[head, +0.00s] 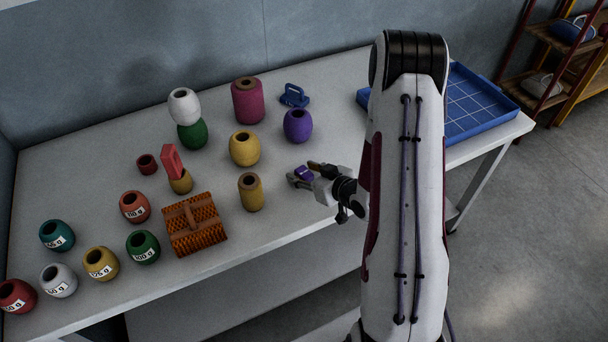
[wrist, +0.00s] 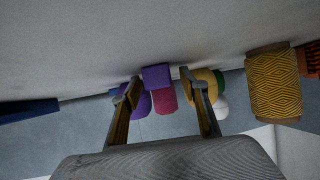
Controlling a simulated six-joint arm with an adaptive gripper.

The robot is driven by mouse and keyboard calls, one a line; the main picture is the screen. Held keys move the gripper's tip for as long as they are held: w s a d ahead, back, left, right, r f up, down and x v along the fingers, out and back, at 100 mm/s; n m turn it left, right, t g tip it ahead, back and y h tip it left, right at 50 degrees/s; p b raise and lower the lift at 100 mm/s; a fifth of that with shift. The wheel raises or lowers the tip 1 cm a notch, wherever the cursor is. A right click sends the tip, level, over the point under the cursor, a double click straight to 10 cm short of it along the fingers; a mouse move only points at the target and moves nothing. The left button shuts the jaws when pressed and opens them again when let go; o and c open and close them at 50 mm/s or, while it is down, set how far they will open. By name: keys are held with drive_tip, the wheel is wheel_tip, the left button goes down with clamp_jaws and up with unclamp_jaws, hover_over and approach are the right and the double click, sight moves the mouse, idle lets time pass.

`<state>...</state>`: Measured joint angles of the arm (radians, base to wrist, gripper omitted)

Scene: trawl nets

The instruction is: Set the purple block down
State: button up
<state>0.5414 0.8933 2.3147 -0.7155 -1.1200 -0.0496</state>
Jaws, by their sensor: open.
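The purple block (head: 304,173) is small and lies between the fingertips of my gripper (head: 305,174), right of the tan cylinder spool (head: 251,192). In the wrist view, the purple block (wrist: 157,77) shows between the two spread fingers of my gripper (wrist: 159,84), with gaps on both sides. The jaws are open and do not appear to grip it. The block looks to be at the table surface, but its underside is hidden, so contact is not clear.
On the table (head: 300,240) stand a purple spool (head: 298,126), a yellow spool (head: 244,148), a blue clamp-like piece (head: 294,96) and an orange brush (head: 194,224). A blue tray (head: 480,105) is at right, partly behind my arm. Labelled weights, such as a green one (head: 143,247), stand at left.

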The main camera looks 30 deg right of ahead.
sight(304, 172)
idle(0.5)
clamp_jaws()
drive_tip(key=shift+r, duration=0.1)
drive_tip(key=shift+r, duration=4.85)
